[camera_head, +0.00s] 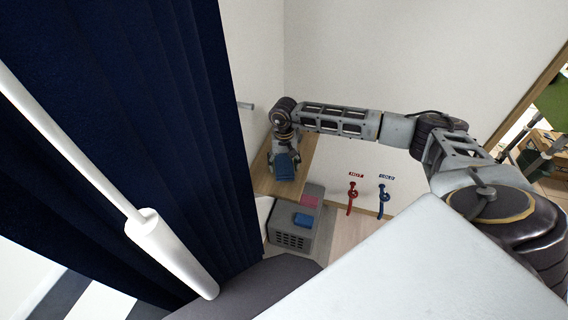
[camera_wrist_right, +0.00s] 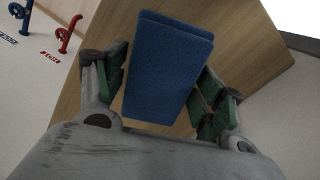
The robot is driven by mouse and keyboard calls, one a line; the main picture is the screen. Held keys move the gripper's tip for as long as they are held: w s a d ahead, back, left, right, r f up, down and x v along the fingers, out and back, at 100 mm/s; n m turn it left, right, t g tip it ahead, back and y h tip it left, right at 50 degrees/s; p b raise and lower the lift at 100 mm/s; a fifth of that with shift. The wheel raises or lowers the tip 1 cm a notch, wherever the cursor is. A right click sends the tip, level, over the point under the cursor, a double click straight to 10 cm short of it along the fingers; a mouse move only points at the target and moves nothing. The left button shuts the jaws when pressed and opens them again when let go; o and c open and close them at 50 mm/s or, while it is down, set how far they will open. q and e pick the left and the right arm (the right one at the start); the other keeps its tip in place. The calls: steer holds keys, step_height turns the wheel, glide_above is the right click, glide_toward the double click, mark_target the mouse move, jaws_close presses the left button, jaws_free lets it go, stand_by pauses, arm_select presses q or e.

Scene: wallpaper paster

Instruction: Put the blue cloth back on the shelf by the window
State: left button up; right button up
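My right gripper (camera_head: 284,158) is at the wooden shelf (camera_head: 264,180) in the corner. The folded blue cloth (camera_head: 286,167) is between its fingers. The wooden shelf (camera_wrist_right: 95,60) lies behind the cloth; whether the cloth touches the board is unclear. My left gripper is out of view.
A grey box (camera_head: 290,240) stands below the shelf, with a small blue item (camera_head: 303,220) and a pink item (camera_head: 309,201) on top. Red (camera_head: 352,194) and blue (camera_head: 383,200) valve handles are on the wall at right. A dark blue curtain (camera_head: 150,110) fills the left.

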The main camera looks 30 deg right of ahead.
steer(key=shift+o, duration=0.9)
steer(key=shift+r, duration=4)
